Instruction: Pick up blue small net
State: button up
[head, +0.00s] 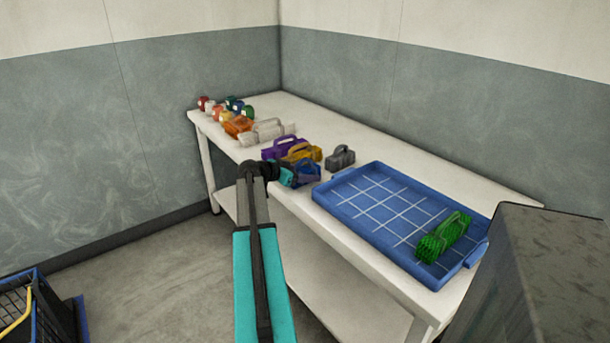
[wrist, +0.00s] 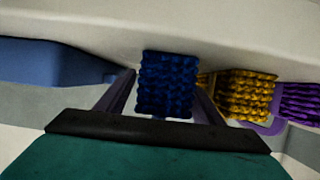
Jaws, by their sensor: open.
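The blue small net (head: 307,173) is a dark blue knotted bundle at the table's front edge, partly hidden by my arm in the head view. In the wrist view the blue net (wrist: 166,82) stands between the two fingers of my gripper (wrist: 166,98). The fingers are open, one on each side of it. The left finger shows a small gap; I cannot tell whether the right finger touches it. In the head view my gripper (head: 287,176) is at the net's left side, its fingers mostly hidden.
A yellow net (head: 302,152) and a purple net (head: 281,149) lie close beside the blue one. A grey net (head: 341,157) sits behind. A blue tray (head: 330,194) holding a green net (head: 445,236) lies to the right.

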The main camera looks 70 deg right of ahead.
dwell(0.4)
jog(key=c, duration=1.2)
jog(key=shift+r, duration=0.1)
jog(key=shift+r, duration=4.95)
